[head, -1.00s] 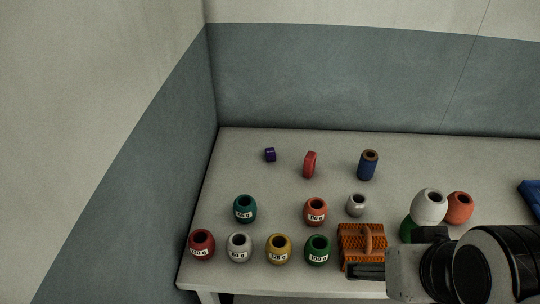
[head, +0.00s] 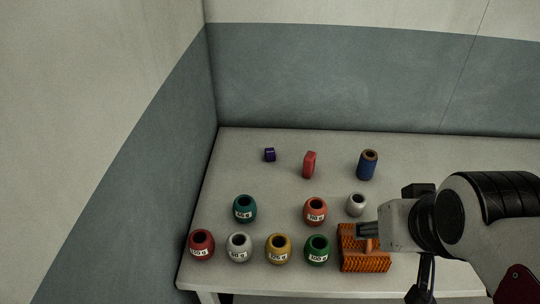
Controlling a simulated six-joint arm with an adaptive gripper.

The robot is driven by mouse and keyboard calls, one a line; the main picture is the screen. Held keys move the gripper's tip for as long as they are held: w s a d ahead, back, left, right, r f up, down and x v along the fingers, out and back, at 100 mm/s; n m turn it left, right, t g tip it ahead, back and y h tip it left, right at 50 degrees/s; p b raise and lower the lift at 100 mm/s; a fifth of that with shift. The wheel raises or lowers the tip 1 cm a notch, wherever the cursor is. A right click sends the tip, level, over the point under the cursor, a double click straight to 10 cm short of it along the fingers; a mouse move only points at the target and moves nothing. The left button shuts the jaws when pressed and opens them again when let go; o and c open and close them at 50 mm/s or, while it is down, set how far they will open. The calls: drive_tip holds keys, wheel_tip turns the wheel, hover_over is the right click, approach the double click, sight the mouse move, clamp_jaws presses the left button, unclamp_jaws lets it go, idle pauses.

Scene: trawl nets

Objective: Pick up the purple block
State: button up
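The purple block (head: 269,155) is a small dark cube at the back left of the table, standing alone. My gripper (head: 362,230) is at the right front, above the orange woven basket (head: 365,262), well to the right of and nearer than the block. Its dark fingers point left. Whether they are apart or closed cannot be made out at this angle. Nothing can be seen held in them.
A red piece (head: 310,164) and a blue cylinder (head: 368,165) stand right of the block. Several labelled pots, including a teal one (head: 244,209) and a yellow one (head: 278,249), fill the front left of the table (head: 225,172). The wall is close on the left.

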drive_tip(key=w+a+t, duration=0.2)
drive_tip(key=w, duration=1.6)
drive_tip(key=n+t+y, duration=0.2)
drive_tip(key=n+t, duration=0.1)
hover_over(272, 155)
drive_tip(key=s+d, duration=1)
wheel_tip(272, 155, down, 14)
drive_tip(key=w+a+f+y, duration=0.1)
drive_tip(key=a+f, duration=0.1)
drive_tip(key=f, duration=0.2)
drive_tip(key=w+a+f+y, duration=0.1)
drive_tip(key=w+a+f, duration=0.1)
drive_tip(key=f, duration=0.3)
drive_tip(key=w+a+f+n+y, duration=0.1)
drive_tip(key=w+a+f, duration=0.1)
drive_tip(key=f, duration=0.3)
drive_tip(key=shift+a+f, duration=0.25)
drive_tip(key=shift+a, duration=0.4)
drive_tip(key=shift+w+a+f+t, duration=0.1)
drive_tip(key=shift+a+f+t, duration=0.2)
drive_tip(key=shift+f, duration=0.25)
drive_tip(key=shift+w, duration=0.1)
drive_tip(key=shift+x, duration=1.2)
drive_tip(key=shift+w+a, duration=0.1)
